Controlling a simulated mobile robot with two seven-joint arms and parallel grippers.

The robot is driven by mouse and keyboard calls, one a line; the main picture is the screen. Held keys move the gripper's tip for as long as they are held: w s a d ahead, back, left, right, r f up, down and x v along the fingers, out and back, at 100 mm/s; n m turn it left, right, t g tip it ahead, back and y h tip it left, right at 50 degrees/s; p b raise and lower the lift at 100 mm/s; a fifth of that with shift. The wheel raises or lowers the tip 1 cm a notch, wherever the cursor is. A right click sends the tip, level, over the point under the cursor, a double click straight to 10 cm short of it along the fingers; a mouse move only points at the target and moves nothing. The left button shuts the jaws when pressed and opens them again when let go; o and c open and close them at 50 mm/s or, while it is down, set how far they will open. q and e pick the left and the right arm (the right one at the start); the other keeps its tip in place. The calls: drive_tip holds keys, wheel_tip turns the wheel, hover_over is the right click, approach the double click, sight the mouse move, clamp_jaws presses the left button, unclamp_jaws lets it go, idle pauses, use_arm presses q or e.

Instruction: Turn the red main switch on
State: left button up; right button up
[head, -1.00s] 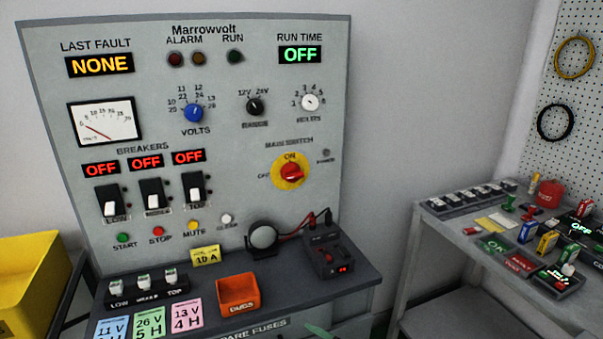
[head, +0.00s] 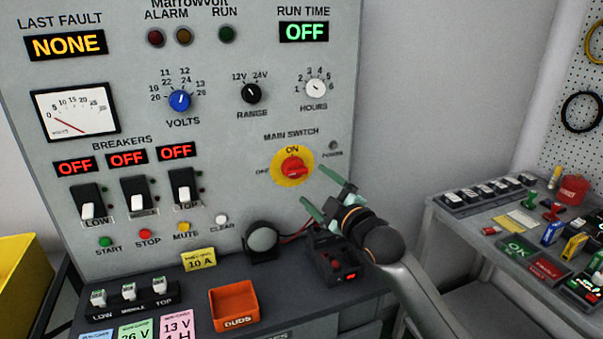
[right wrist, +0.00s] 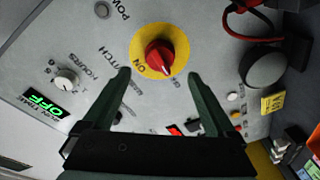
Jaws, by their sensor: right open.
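The main switch is a red knob (head: 293,168) on a yellow disc (head: 278,178) at the right of the grey panel. ON is printed above it and OFF to its left. In the right wrist view the red knob (right wrist: 159,57) shows beyond the fingertips, its ridge seeming to point toward the OFF side. The power lamp (head: 333,145) beside it looks dark. My right gripper (head: 316,190) is open and empty, just below and right of the switch, apart from the knob. In the right wrist view its fingers (right wrist: 158,75) point at the disc's lower edge. My left gripper is out of view.
Below the panel, a shelf holds a black box with red display (head: 335,262), a round black-rimmed device (head: 263,241) and an orange DUDS bin (head: 233,304). Breakers (head: 137,201) sit left on the panel. A side table (head: 440,222) with small items stands right.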

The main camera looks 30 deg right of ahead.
sight(300, 174)
drive_tip(key=w, duration=0.7)
drive_tip(key=shift+w+d, duration=0.2)
drive_tip(key=shift+d, duration=0.15)
drive_tip(key=shift+c, duration=0.2)
drive_tip(key=shift+f, duration=0.1)
drive_tip(key=c, duration=1.3)
drive_tip(key=shift+p, duration=0.3)
